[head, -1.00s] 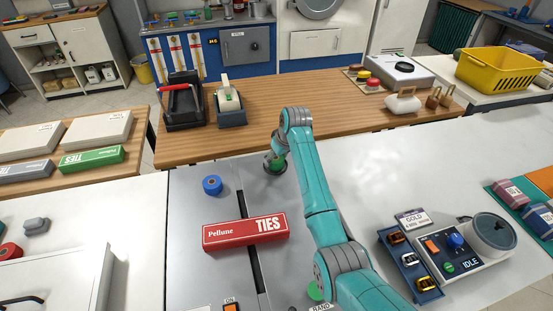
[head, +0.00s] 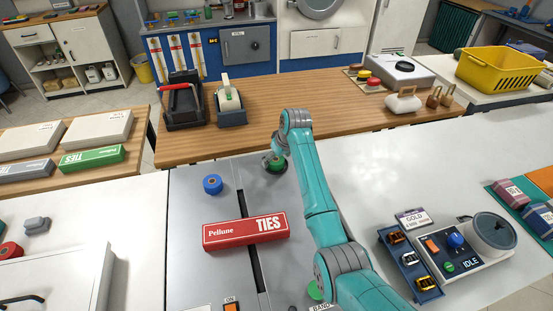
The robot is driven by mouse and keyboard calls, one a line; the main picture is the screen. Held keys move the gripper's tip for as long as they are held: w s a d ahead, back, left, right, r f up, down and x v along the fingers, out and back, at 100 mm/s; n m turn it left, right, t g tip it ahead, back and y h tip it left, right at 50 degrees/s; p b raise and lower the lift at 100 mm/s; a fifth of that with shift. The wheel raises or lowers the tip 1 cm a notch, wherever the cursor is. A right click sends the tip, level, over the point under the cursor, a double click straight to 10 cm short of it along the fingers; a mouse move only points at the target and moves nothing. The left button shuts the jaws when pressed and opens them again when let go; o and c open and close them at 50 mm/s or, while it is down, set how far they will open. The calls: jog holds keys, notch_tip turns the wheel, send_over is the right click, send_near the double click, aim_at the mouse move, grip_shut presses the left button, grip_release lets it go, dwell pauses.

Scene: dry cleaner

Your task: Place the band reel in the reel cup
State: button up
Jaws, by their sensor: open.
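A blue reel (head: 212,184) lies on the grey machine top, left of the slot and apart from my gripper. A dark round cup-like holder (head: 276,167) sits at the far end of the machine top, with something green in it, perhaps a green reel. My gripper (head: 274,157) is at the end of the teal arm, right over or at this dark holder. Its jaws are open, but the fingers are small and partly hidden by the wrist. I cannot tell whether they touch the green thing. A red reel (head: 10,252) lies at the left edge.
A red TIES box (head: 245,231) lies across the machine's slot. A control unit (head: 460,252) reading IDLE and a blue tray (head: 409,262) of small spools stand at the right. The wooden counter (head: 300,100) behind holds a tape dispenser (head: 231,104).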

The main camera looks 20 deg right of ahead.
jog(key=v, duration=1.2)
jog(key=shift+f, duration=0.1)
